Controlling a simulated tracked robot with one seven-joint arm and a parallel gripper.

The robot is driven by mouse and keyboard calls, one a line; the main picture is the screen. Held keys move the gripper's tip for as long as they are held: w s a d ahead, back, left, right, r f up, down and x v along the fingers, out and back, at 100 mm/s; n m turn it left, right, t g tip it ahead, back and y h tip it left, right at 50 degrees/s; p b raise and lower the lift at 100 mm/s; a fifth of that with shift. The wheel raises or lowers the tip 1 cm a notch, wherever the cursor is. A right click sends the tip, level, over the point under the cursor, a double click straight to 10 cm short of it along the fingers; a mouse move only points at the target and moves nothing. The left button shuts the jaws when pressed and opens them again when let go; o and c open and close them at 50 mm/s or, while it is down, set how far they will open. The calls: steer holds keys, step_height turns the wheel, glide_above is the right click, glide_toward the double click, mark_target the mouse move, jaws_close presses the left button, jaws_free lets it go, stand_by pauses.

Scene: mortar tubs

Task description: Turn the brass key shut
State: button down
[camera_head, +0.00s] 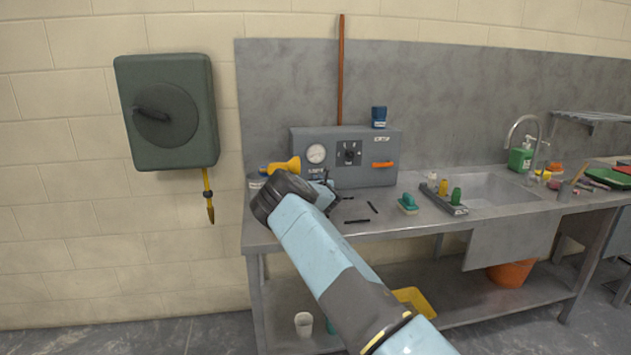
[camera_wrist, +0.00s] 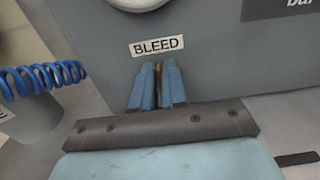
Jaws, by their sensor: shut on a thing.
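The brass key (camera_wrist: 158,68) shows as a thin strip between my fingertips, just below the BLEED label (camera_wrist: 157,46) on the grey panel box. My gripper (camera_wrist: 157,72) is shut on the key, its two blue fingers close on either side of it. Most of the key is hidden by the fingers, so its angle cannot be told. In the head view my gripper (camera_head: 327,186) is at the lower left front of the panel box (camera_head: 378,148), and the key is hidden there.
A blue coiled hose (camera_wrist: 42,78) is close to the left of my fingers. A yellow nozzle (camera_head: 283,166) shows beside my wrist. Dark bars (camera_head: 357,221) lie on the bench, with a green-topped brush (camera_head: 408,203) to their right. An orange handle (camera_head: 382,165) is on the box.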

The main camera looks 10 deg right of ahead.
steer(key=shift+a, duration=0.35)
steer(key=shift+d, duration=0.25)
steer(key=m, duration=0.3)
steer(key=shift+d+m, duration=0.2)
steer(key=shift+m, duration=0.2)
steer(key=m, duration=0.5)
steer(key=shift+d+f, duration=0.15)
steer(key=shift+d, duration=0.1)
steer(key=m, duration=0.6)
steer(key=shift+d+f, duration=0.2)
steer(key=shift+f+m, duration=0.25)
steer(key=shift+m, duration=1.35)
steer(key=shift+s+d+f, duration=0.1)
steer(key=c, duration=1.3)
jaws_free()
steer(key=shift+o, duration=0.5)
